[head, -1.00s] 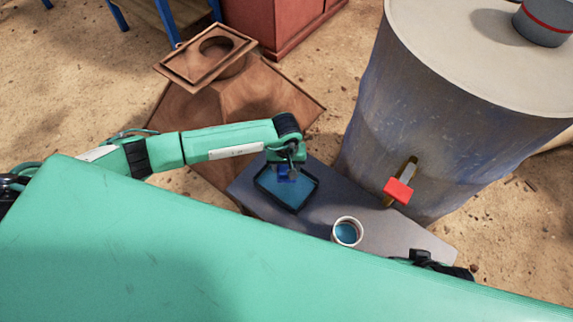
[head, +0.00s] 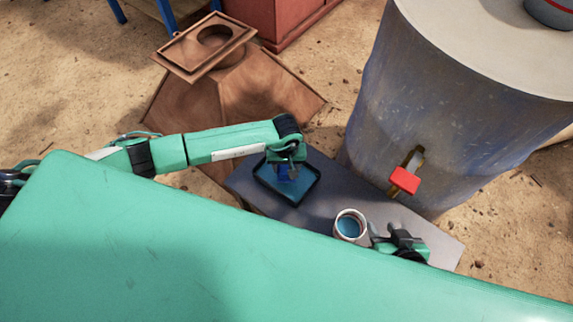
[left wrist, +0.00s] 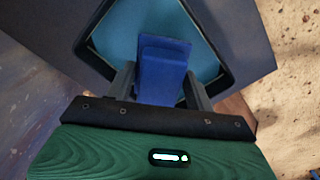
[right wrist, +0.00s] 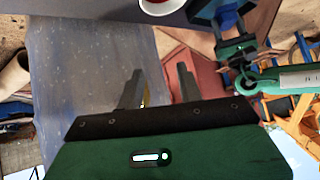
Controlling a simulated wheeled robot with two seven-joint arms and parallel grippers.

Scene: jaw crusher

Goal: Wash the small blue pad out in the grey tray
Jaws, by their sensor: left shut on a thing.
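The grey tray (head: 311,187) is a dark-rimmed square tray of blue water on the grey bench. It also shows in the left wrist view (left wrist: 88,52). My left gripper (head: 284,166) is over the tray and shut on the small blue pad (left wrist: 164,62), which stands out between the fingers. The pad also shows in the head view (head: 282,175), within the tray's outline. I cannot tell whether it touches the water. My right gripper (head: 391,231) is open and empty, with its fingers apart in the right wrist view (right wrist: 158,82), just right of the white cup.
The white cup (head: 349,224) of blue liquid stands on the grey bench (head: 320,222), right of the tray. A large drum (head: 440,120) with a red-handled tap (head: 404,181) stands behind the bench. A brown hopper-like piece (head: 230,95) is behind my left arm.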

